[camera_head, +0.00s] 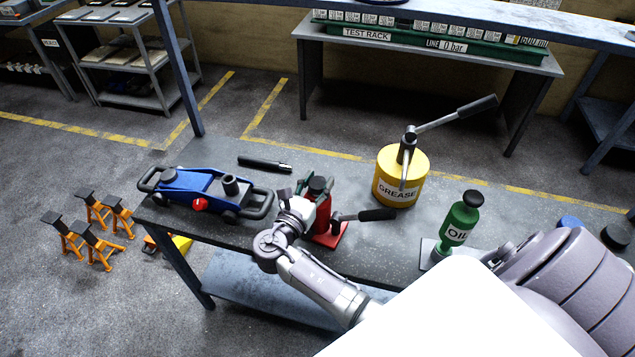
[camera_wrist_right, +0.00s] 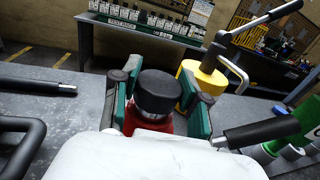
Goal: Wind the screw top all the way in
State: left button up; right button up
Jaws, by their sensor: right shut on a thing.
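A red bottle jack (camera_head: 328,228) stands upright on the grey workbench, with its black handle pointing right. Its round black screw top (camera_wrist_right: 158,92) sits between the two green-padded fingers of my right gripper (camera_wrist_right: 158,108), which is shut on it from both sides. In the head view the screw top (camera_head: 319,184) shows above the red body, with my right gripper (camera_head: 311,192) around it. My right wrist hides part of the jack body. My left gripper is not in view.
A blue trolley jack (camera_head: 205,188) and a black bar (camera_head: 264,164) lie left of the jack. A yellow grease can (camera_head: 385,190) with a lever stands behind, right. A green oil bottle (camera_head: 460,217) stands farther right. Orange axle stands (camera_head: 98,250) are on the floor.

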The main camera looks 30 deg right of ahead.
jog(key=o, duration=1)
jog(key=shift+r, duration=0.2)
jog(key=shift+o, duration=0.9)
jog(key=shift+f, duration=0.1)
jog(key=shift+a, duration=0.15)
jog(key=v, duration=1.2)
